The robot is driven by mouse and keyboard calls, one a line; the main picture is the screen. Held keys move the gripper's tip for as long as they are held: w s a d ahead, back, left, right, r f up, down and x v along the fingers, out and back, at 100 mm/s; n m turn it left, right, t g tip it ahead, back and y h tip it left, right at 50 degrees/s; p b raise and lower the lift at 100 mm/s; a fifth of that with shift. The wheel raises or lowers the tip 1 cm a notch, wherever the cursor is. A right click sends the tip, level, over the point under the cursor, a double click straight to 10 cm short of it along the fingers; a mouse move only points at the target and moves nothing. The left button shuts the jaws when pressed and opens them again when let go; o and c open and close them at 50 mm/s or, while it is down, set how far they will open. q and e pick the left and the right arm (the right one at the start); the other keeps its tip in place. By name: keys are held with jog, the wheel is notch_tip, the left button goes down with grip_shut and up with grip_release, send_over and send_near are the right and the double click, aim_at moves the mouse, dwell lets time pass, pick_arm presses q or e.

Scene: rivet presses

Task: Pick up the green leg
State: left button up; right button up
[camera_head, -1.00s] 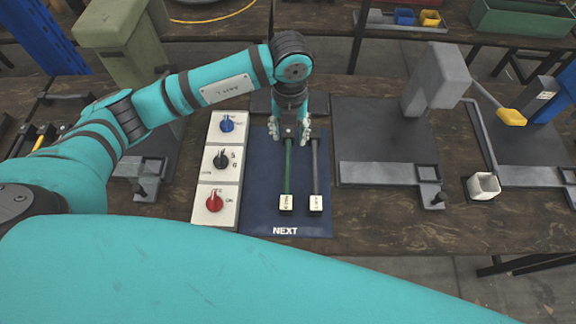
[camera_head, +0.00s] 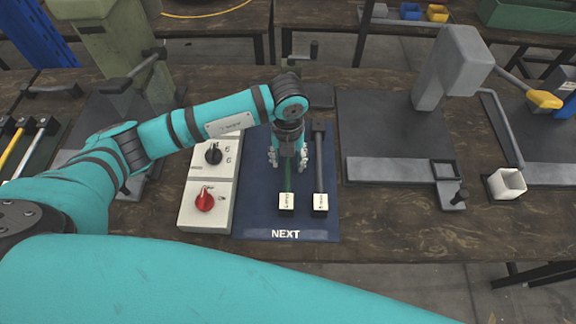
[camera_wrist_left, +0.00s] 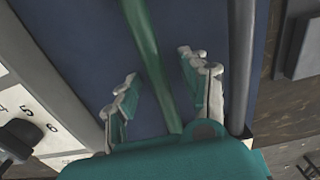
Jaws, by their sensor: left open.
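The green leg (camera_head: 287,185) lies lengthwise on the blue mat (camera_head: 262,215) marked NEXT, with a white tag (camera_head: 286,201) at its near end. My left gripper (camera_head: 287,164) is over the leg's middle, pointing down, and hides part of it. In the left wrist view the green leg (camera_wrist_left: 150,60) runs between the two open fingers (camera_wrist_left: 160,95), with a gap on each side. A grey leg (camera_head: 319,165) with its own white tag lies parallel on the right; it also shows in the left wrist view (camera_wrist_left: 241,60). My right gripper is not in view.
A white control panel (camera_head: 193,217) with knobs stands left of the mat. A grey press (camera_head: 385,130) and a small white cup (camera_head: 506,184) are to the right. Yellow and white rods (camera_head: 20,150) lie at the far left. Bare table lies in front of the press.

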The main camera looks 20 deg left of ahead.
pick_arm(q)
grip_shut()
dwell(0.3)
dwell(0.4)
